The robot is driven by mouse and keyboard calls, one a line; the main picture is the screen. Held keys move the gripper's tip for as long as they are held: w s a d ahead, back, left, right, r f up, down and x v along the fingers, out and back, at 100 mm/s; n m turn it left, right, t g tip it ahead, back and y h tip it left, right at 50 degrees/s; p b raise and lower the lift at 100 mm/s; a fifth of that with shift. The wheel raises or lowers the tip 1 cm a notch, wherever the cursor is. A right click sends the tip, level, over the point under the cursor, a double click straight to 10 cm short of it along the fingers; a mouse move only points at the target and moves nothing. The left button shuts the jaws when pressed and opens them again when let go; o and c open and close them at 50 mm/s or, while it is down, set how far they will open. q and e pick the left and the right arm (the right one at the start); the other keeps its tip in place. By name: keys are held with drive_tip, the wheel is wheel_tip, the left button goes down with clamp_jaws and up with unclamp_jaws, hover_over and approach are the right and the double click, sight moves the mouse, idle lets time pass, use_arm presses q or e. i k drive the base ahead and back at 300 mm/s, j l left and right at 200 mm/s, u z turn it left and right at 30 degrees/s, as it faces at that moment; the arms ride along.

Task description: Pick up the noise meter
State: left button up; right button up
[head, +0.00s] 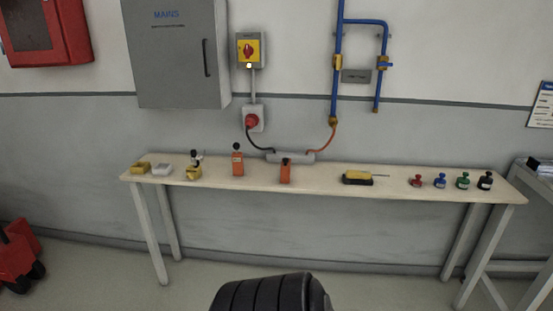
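An orange upright handheld device with a round black ball on top (238,165) stands on the long table, left of its middle. It looks like the noise meter. A second, similar orange device with a dark top (286,174) stands to its right, nearer the front edge; I cannot tell its kind. Neither of my grippers shows in the head view. A black ribbed part at the bottom middle appears to be my own body.
The long pale table (330,176) stands against the wall. It also bears small yellow and white items (161,169) at left, a yellow-black device (358,178) and several coloured stamps (441,181) at right. A red wheeled object (18,255) stands on the floor at left.

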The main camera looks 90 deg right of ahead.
sight(237, 157)
drive_tip(key=z, duration=2.55)
drive_tip(key=i+j+z, duration=0.25)
drive_tip(key=z, duration=0.15)
drive_tip(key=i+j+z, duration=0.15)
drive_tip(key=j+z, duration=0.25)
